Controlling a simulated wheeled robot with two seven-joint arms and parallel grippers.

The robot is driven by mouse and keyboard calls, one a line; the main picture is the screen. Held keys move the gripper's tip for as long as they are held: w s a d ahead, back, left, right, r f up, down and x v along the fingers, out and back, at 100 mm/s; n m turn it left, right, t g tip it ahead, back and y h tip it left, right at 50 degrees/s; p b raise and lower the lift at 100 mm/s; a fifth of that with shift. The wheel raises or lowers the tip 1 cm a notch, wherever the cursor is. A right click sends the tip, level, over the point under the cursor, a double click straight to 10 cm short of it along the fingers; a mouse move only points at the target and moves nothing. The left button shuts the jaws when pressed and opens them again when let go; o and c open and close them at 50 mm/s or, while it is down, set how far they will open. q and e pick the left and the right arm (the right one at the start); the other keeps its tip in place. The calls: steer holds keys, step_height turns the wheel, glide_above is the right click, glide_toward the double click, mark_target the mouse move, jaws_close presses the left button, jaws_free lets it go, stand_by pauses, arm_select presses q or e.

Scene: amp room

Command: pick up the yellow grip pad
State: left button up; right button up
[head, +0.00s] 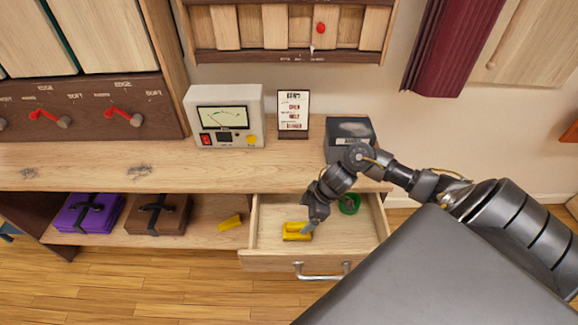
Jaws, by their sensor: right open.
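A yellow pad-like piece (293,232) lies in the open drawer (262,262), near its left front. My right gripper (309,228) reaches down into the drawer, with its fingertips at the right end of this piece. The gripper is open; whether it touches the piece I cannot tell. A second, smaller yellow block (230,222) lies on the lower shelf left of the drawer. Which of the two is the grip pad I cannot tell for sure. My left gripper is out of view.
A green ring-shaped thing (349,204) lies at the drawer's back right. A meter (224,117), a small sign (293,112) and a dark box (349,131) stand on the wooden bench (200,167).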

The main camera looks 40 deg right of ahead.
mark_target(298, 224)
steer(key=shift+d+f, duration=0.35)
steer(key=shift+d, duration=0.25)
steer(key=shift+s+d+r, duration=0.1)
steer(key=shift+d+r, duration=0.05)
steer(key=shift+s+r, duration=0.1)
steer(key=shift+s, duration=0.05)
steer(key=b+x, duration=0.1)
steer(key=x, duration=0.4)
steer(key=shift+r, duration=0.15)
steer(key=shift+f, duration=0.3)
steer(key=shift+a+f, duration=0.15)
steer(key=shift+a, duration=0.15)
steer(key=shift+x, duration=2.65)
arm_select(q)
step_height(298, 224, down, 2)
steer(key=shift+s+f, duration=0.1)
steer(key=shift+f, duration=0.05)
arm_select(e)
steer(key=c, duration=1.1)
